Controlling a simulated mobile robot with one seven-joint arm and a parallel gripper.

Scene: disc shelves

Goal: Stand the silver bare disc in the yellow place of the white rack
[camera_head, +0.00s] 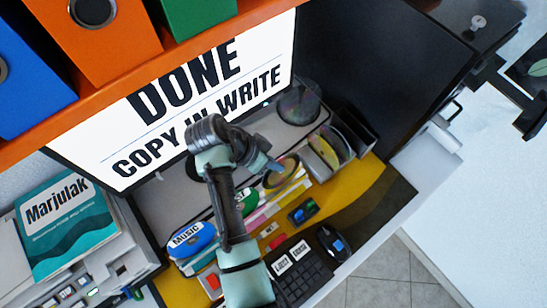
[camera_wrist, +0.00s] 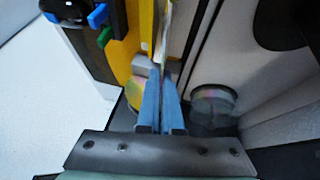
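My gripper (camera_head: 272,166) is over the desk, right of the monitor's lower edge. In the wrist view its blue fingers (camera_wrist: 161,104) are close together on a thin, pale, edge-on disc (camera_wrist: 165,40), which reaches out past the fingertips. In the head view a silvery, iridescent disc (camera_head: 284,172) shows at the fingertips, standing tilted above the rack area. The white rack (camera_head: 266,207) lies below it, with coloured strips including pink and yellow. A green labelled disc and a blue "Music" disc (camera_head: 187,239) stand toward its left. My arm hides part of the rack.
A grey holder (camera_head: 333,146) with several discs stands right of my gripper. A clear disc spindle (camera_head: 298,102) stands behind it, also in the wrist view (camera_wrist: 213,104). The monitor (camera_head: 215,85) rises behind. A keyboard (camera_head: 301,274) and mouse (camera_head: 334,243) lie in front.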

